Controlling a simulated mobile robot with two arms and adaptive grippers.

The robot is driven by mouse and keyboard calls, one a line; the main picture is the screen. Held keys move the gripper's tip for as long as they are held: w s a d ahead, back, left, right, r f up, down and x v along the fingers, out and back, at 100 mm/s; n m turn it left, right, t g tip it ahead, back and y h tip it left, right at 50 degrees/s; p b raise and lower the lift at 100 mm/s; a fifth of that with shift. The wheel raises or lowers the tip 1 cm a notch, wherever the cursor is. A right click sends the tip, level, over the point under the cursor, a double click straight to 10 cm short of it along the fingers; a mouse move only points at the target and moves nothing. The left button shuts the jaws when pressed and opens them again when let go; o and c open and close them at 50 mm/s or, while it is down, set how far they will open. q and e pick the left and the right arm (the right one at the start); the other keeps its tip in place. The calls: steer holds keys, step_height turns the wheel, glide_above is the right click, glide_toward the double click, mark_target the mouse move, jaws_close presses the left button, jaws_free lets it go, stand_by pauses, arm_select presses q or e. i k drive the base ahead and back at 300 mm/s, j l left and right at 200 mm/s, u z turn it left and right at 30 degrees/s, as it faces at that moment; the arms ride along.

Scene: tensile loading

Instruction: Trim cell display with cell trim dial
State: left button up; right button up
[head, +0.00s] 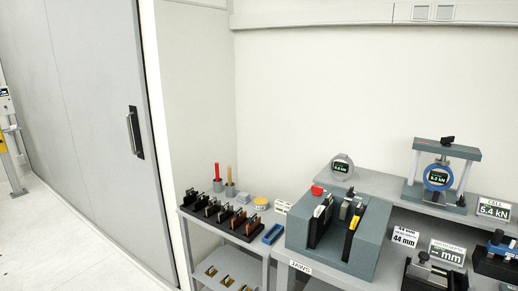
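The cell display (494,209) is a small sign marked CELL at the right edge, and it appears to read 5.4 kN. A blue-rimmed round gauge (438,177) hangs in a grey two-post frame (447,154) on the back shelf. Its screen shows a kN value too small to read surely. A black knob (447,140) sits on top of the frame. A grey round gauge (342,166) stands farther left with a similar screen. No part is legibly labelled as the cell trim dial, so I cannot tell which it is. Neither gripper is in view.
A grey jaw block (374,250) stands on the bench marked JAWS. A side cart (181,212) holds a dark rack (226,222) of jaws and two cups with red and orange sticks. Black fixtures (432,275) sit at the lower right. Open floor lies at left beside a grey door (90,130).

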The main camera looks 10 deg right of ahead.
mark_target(461, 203)
steer(key=z, duration=1.4)
